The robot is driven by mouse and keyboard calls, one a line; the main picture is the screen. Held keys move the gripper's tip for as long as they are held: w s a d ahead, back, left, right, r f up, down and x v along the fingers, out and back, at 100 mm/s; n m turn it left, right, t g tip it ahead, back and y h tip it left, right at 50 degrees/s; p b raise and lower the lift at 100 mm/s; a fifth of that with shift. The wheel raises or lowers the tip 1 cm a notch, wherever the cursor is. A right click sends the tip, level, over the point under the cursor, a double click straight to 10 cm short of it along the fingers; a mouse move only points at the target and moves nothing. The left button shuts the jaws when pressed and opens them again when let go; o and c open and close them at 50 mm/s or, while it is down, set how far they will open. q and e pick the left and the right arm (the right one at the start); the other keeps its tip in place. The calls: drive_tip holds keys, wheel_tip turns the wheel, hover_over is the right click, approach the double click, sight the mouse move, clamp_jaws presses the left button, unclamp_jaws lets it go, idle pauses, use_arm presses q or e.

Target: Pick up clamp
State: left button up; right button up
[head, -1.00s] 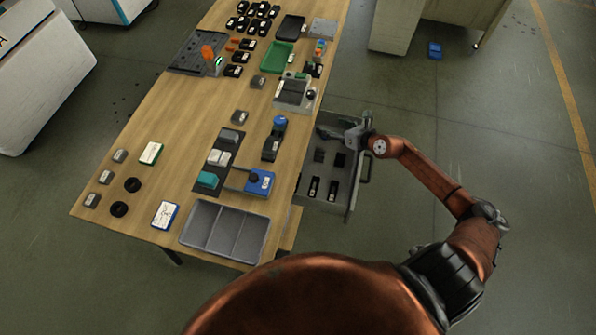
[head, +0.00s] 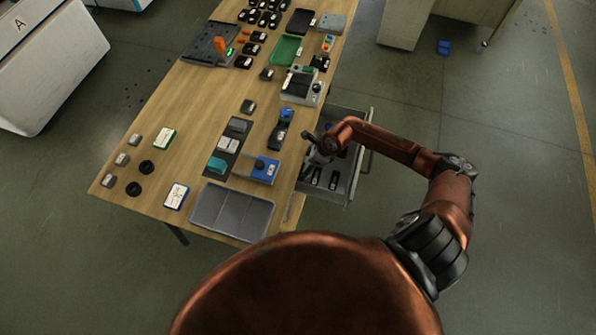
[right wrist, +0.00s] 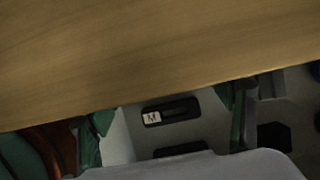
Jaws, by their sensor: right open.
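Two slim black clamp-like pieces with pale labels lie side by side in the open grey drawer, one at the left (head: 316,178) and one at the right (head: 333,181). In the right wrist view one black piece marked M (right wrist: 172,112) lies on the drawer floor, and a second dark piece (right wrist: 180,149) is partly hidden below it. My right gripper (head: 316,153) is over the drawer, close to the table edge. Its green-dark fingers stand apart in the right wrist view (right wrist: 168,122), with the M piece between them in the picture; nothing is held. My left gripper is out of view.
The wooden table (head: 165,110) overhangs beside the drawer (head: 353,183), its edge close to my right gripper. A dark hexagonal piece (right wrist: 273,136) is right of the fingers. A grey divided tray (head: 232,212) and a blue device (head: 263,170) sit near the edge.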

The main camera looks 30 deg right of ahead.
drive_tip(key=x, duration=0.4)
drive_tip(key=shift+f+b, duration=0.15)
drive_tip(key=shift+b, duration=0.25)
drive_tip(key=c, duration=1.2)
